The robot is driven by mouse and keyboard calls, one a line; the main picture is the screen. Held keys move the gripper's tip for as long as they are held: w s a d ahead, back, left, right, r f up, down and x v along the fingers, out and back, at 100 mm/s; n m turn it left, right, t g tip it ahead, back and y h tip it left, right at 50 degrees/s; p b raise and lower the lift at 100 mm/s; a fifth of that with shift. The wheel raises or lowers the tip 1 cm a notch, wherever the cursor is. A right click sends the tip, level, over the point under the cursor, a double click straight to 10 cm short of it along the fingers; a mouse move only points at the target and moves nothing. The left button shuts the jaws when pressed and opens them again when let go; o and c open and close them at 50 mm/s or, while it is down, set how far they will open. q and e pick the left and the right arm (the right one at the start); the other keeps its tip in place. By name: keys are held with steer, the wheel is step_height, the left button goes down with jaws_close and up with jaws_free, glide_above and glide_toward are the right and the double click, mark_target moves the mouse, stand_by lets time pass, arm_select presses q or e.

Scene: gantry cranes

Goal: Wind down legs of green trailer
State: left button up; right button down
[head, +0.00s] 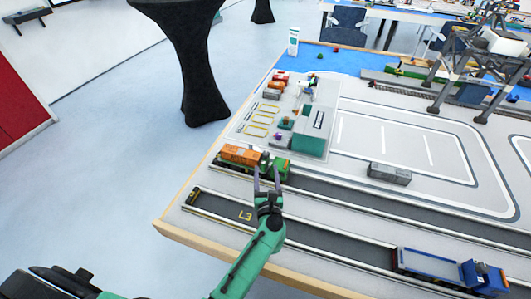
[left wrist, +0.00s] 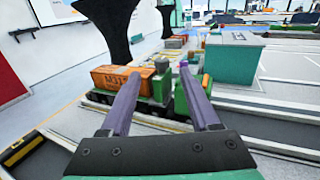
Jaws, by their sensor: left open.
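A green truck or trailer (head: 280,168) with an orange container (head: 240,154) on it stands on the track lane near the left edge of the table. My left gripper (head: 267,178) is open and empty, its two fingers pointing at the green vehicle. In the left wrist view the open fingers (left wrist: 160,100) frame the green vehicle (left wrist: 190,97), and the orange container (left wrist: 122,76) shows beyond the left finger. I cannot tell whether the fingers touch it. The trailer's legs cannot be made out. My right gripper is not in view.
A blue truck with a flat trailer (head: 432,264) stands on the front lane at right. A grey container (head: 389,173) lies mid-table. A gantry crane (head: 462,60) stands at back right. The lane marked L3 is mostly clear.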

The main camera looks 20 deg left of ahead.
mark_target(266, 157)
arm_select(q)
steer(key=x, duration=0.3)
steer(key=b+x, duration=0.1)
steer(key=x, duration=0.1)
steer(key=shift+w+f, duration=0.25)
steer(key=shift+f, duration=0.05)
steer(key=x, duration=0.3)
steer(key=shift+w+d+f+b, duration=0.1)
steer(key=shift+w+f+b, duration=0.1)
steer(key=shift+b, duration=0.15)
steer(key=shift+w+r, duration=0.15)
steer(key=shift+w, duration=0.05)
steer(key=shift+r, duration=0.15)
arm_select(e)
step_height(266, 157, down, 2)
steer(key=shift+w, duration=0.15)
arm_select(q)
jaws_close()
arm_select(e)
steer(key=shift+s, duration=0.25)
